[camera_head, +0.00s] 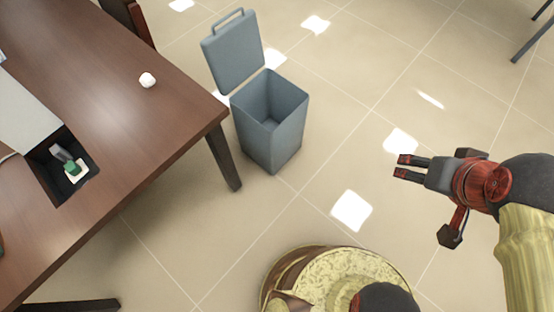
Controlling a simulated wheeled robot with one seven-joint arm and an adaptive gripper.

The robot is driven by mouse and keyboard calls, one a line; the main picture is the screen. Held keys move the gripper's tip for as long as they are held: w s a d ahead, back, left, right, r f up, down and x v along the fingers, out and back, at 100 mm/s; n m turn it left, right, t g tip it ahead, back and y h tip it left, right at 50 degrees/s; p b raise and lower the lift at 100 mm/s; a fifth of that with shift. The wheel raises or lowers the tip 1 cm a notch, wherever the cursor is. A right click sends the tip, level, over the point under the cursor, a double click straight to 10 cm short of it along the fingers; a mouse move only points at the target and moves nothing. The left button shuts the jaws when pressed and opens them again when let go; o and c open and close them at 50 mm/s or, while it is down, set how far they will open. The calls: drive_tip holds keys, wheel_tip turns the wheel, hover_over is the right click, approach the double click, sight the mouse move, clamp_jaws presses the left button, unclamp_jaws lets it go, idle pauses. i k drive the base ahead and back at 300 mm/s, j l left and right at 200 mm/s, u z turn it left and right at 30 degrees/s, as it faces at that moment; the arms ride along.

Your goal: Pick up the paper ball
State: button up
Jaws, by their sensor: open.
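The paper ball (147,80) is small, white and rounded. It lies on the brown wooden table (115,95) near its right edge, in the upper left of the head view. My gripper (401,167) is at the right of the view, over the floor and well apart from the ball. Its two fingers point left with a gap between them. It is open and empty.
A grey-blue bin (270,120) with its lid (233,52) raised stands on the floor beside the table's corner. A dark box (60,165) with a green item (72,168) sits on the table. The tiled floor right of the bin is clear.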

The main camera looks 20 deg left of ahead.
sight(147, 80)
drive_tip(key=k+l, duration=0.25)
drive_tip(key=u, duration=1.95)
drive_tip(key=i+j+z, duration=0.4)
drive_tip(key=i, duration=0.15)
drive_tip(key=i+j+z, duration=0.45)
drive_tip(key=i+j, duration=0.05)
drive_tip(key=j, duration=0.05)
